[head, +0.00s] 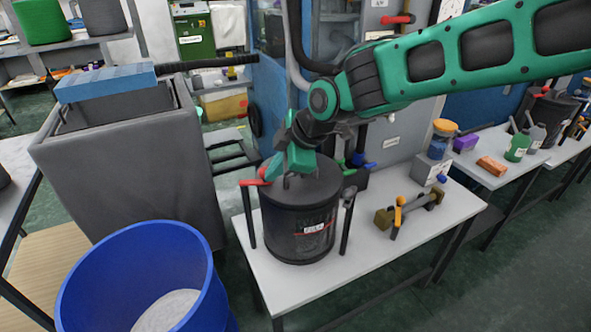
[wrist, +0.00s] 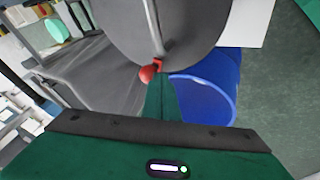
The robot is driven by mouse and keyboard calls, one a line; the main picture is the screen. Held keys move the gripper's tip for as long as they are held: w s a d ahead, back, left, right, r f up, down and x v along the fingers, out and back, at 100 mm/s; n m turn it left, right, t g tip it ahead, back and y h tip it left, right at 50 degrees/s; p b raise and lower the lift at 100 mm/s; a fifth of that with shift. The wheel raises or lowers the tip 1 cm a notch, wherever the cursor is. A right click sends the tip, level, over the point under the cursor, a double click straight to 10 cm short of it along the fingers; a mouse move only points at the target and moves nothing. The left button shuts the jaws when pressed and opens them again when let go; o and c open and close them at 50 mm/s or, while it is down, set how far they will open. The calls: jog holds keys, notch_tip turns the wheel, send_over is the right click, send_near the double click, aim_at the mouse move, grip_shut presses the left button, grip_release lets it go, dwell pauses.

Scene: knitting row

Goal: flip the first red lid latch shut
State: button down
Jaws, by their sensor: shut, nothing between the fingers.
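A dark drum with a lid (head: 300,225) stands on the white table (head: 355,290). A red lid latch (head: 250,183) sticks out at the drum's left rim, above a dark upright post. In the wrist view the latch (wrist: 147,74) is a red knob at the rim of the grey round lid (wrist: 185,35). My gripper (head: 276,170) is over the left part of the lid, close to the latch. In the wrist view its green fingers (wrist: 159,85) are together and empty, with the tip right beside the red knob. I cannot tell whether they touch.
A blue bin (head: 140,290) stands at the front left, by a large grey bin (head: 135,150). On the table right of the drum are an olive fitting with an orange handle (head: 398,212) and an orange-lidded jar (head: 440,140). The table's front right is clear.

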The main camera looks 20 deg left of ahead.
jog(key=shift+s+a, duration=0.15)
jog(key=shift+s, duration=0.1)
jog(key=shift+a, duration=0.2)
jog(key=shift+a, duration=0.65)
jog(key=d+f+v, duration=0.1)
jog(key=d+v, duration=0.1)
jog(key=v, duration=1)
jog(key=shift+s, duration=0.45)
jog(key=shift+d, duration=0.1)
